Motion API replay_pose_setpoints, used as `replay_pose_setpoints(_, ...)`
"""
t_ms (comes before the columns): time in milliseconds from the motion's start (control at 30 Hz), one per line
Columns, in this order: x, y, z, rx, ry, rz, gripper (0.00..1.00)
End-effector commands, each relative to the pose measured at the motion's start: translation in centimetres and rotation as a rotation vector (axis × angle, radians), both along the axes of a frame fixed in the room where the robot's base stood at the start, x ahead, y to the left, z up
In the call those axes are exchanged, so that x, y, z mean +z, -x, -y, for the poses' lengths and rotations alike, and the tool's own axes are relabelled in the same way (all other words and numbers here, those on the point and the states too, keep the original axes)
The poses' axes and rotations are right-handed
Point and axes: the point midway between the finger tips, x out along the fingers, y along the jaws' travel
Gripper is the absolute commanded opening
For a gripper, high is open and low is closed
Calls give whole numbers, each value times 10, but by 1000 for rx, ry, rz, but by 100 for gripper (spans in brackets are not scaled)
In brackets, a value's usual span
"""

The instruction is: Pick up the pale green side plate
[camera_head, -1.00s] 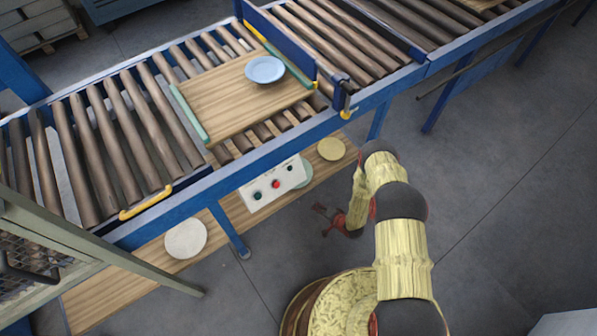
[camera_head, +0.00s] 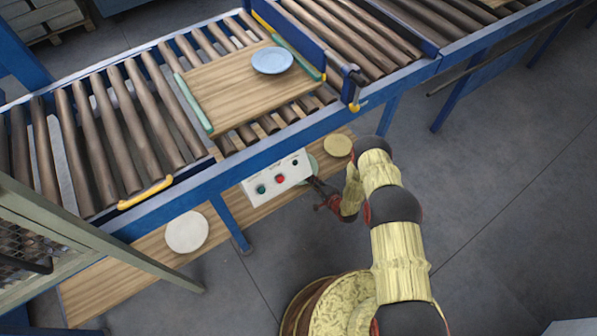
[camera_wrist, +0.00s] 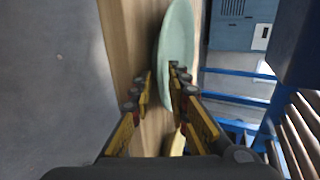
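The pale green side plate (camera_wrist: 176,42) shows in the wrist view, at a steep slant over a wooden board. In the head view only a sliver of the plate (camera_head: 313,164) shows beside the control box, which hides the rest. My gripper (camera_wrist: 160,84) is open, its two fingers apart with nothing clamped between them. In the wrist view the right finger overlaps the plate's near part and the left finger lies left of its edge. Contact cannot be told. In the head view my gripper (camera_head: 316,193) is low by the shelf's front edge, right of the control box.
A control box (camera_head: 277,178) hangs under the blue conveyor rail. The low wooden shelf (camera_head: 130,262) also bears a white plate (camera_head: 186,232) and a yellowish plate (camera_head: 338,146). A blue plate (camera_head: 272,61) sits on a board above. Open floor lies right.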

Motion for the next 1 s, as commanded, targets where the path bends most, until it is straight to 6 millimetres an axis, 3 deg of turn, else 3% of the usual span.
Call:
replay_pose_setpoints(300, -2, -5, -3, 0, 0, 0, 17)
replay_pose_setpoints(600, -2, -5, -3, 0, 0, 0, 0)
replay_pose_setpoints(1000, -2, -5, -3, 0, 1, -1, 0)
